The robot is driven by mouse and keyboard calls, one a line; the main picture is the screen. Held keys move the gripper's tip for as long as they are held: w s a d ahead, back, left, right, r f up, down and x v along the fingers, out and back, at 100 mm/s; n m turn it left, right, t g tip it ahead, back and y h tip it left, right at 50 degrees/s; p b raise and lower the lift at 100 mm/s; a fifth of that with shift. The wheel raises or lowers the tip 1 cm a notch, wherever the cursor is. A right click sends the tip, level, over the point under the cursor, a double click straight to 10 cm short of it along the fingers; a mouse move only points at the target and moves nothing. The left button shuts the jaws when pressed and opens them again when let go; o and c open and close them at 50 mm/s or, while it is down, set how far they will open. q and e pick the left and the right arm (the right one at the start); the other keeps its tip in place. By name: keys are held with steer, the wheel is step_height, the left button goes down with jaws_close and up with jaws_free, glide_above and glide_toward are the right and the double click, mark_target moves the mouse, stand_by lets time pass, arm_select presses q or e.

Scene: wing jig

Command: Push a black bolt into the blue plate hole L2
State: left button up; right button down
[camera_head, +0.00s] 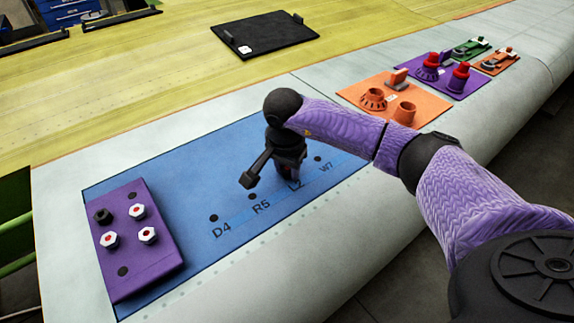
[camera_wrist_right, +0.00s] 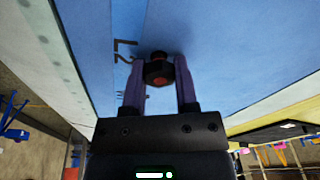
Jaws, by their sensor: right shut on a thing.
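The blue plate (camera_head: 190,190) lies on the pale wing panel, with a row of dark holes beside the labels D4, R6 or R5, L2 and W7. My right gripper (camera_head: 289,176) points down at the plate by the L2 label and hides that hole in the head view. In the right wrist view, my right gripper (camera_wrist_right: 160,82) is shut on a black bolt (camera_wrist_right: 158,70) with a reddish centre, close to the plate beside the L2 label. I cannot tell how deep the bolt sits. My left gripper is out of view.
A purple block (camera_head: 125,285) at the left end of the plate holds another black bolt (camera_head: 102,215) and several white bolts with red centres. A black tray (camera_head: 265,35) lies behind. Orange (camera_head: 378,88) and purple (camera_head: 463,86) plates with fixtures stand right.

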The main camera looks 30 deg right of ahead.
steer(key=shift+s+f, duration=0.1)
steer(key=shift+f, duration=0.2)
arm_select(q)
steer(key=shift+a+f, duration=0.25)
arm_select(e)
steer(key=shift+s, duration=0.1)
steer(key=c, duration=0.8)
jaws_free()
steer(key=shift+f, duration=0.1)
steer(key=o, duration=0.5)
steer(key=shift+a+f, duration=0.1)
steer(key=shift+a, duration=0.05)
arm_select(q)
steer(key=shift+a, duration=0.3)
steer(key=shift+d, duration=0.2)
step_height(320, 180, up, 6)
steer(key=p, duration=0.6)
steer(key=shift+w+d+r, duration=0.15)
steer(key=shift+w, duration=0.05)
arm_select(e)
step_height(320, 180, up, 18)
steer(key=a, duration=0.1)
steer(key=shift+s+f, duration=0.2)
steer(key=shift+s, duration=0.1)
